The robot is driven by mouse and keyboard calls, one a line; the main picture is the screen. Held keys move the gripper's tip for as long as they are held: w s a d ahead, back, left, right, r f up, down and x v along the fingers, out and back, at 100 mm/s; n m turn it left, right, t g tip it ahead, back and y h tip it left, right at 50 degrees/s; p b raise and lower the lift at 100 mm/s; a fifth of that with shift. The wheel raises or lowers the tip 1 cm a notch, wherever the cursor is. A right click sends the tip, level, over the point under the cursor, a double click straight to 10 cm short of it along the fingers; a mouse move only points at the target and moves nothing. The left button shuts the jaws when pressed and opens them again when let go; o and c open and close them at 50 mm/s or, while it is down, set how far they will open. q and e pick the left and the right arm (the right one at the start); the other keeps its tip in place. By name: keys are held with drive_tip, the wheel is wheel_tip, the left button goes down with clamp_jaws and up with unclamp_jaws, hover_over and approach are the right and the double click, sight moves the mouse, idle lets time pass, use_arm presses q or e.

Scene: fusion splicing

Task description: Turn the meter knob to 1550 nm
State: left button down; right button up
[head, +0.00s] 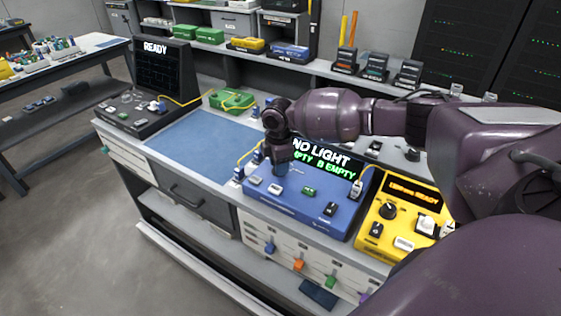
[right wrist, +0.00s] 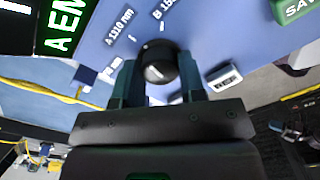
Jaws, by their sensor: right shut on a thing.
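The blue meter (head: 300,203) stands on the bench with a lit screen (head: 322,160) that reads "NO LIGHT" and "EMPTY". My right gripper (head: 281,170) reaches down over the meter's top panel. In the right wrist view its two fingers (right wrist: 158,84) are shut on the sides of the round black meter knob (right wrist: 158,64). In the head view the gripper hides the knob. My left gripper is out of view.
A white button (right wrist: 224,77) and a green "SAVE" button (right wrist: 297,10) sit near the knob. A yellow device (head: 390,240) with its own black knob (head: 388,210) stands to the right. A blue mat (head: 200,145) lies left. Yellow cables run near the meter.

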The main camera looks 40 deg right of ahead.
drive_tip(key=m+p, duration=0.2)
drive_tip(key=shift+r+m, duration=0.35)
drive_tip(key=shift+m, duration=0.05)
drive_tip(key=m+p, duration=0.3)
drive_tip(key=p, duration=0.1)
drive_tip(key=shift+f+m, duration=0.15)
drive_tip(key=shift+m, duration=0.15)
use_arm(q)
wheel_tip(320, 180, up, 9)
drive_tip(key=p, duration=0.1)
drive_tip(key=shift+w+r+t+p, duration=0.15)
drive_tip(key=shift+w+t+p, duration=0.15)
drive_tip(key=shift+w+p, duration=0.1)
use_arm(e)
drive_tip(key=shift+f+m, duration=0.15)
drive_tip(key=shift+m, duration=0.85)
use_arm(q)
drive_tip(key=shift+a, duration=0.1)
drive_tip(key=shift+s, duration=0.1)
use_arm(e)
drive_tip(key=o, duration=0.9)
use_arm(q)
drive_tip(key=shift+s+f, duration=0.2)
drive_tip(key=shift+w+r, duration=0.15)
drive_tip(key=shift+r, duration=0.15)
use_arm(e)
wheel_tip(320, 180, up, 11)
drive_tip(key=shift+f, duration=0.1)
